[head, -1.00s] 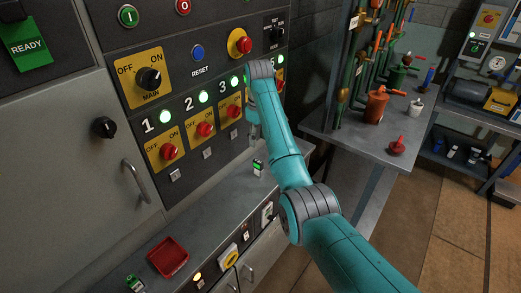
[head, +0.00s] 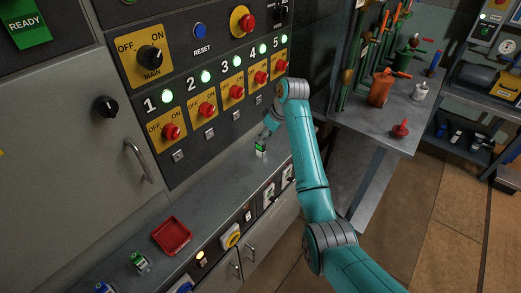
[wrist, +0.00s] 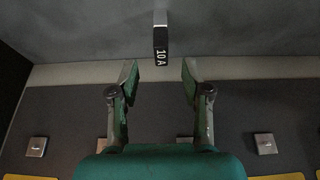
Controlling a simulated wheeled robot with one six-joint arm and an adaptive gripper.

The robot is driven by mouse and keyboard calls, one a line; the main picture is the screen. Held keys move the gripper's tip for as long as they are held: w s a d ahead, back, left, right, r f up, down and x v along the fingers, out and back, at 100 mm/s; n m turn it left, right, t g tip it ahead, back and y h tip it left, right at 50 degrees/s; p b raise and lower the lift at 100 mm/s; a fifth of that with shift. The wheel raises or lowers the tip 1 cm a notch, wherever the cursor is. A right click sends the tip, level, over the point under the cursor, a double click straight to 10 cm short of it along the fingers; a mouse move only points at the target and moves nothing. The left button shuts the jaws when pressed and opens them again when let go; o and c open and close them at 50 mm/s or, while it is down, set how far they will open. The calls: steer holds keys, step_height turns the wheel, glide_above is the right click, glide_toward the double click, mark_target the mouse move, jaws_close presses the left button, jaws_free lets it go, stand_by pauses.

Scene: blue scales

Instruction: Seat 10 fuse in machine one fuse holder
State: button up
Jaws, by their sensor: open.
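In the head view my gripper (head: 266,139) is just above the fuse, small and partly hidden by my arm. Under the switch numbered 1 is a small square metal fitting (head: 179,156); I cannot tell whether it is the fuse holder.
A red tray (head: 171,236) lies on the ledge (head: 215,195), with a green item (head: 140,262) and a blue one (head: 104,288) left of it. Red switches (head: 171,131) and a door handle (head: 138,158) stick out nearby. The ledge between tray and fuse is clear.

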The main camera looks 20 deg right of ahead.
mark_target(260, 149)
steer(key=shift+x, duration=2.9)
steer(key=shift+w+a+r, duration=0.1)
steer(key=shift+a, duration=0.05)
steer(key=shift+c, duration=0.3)
jaws_close()
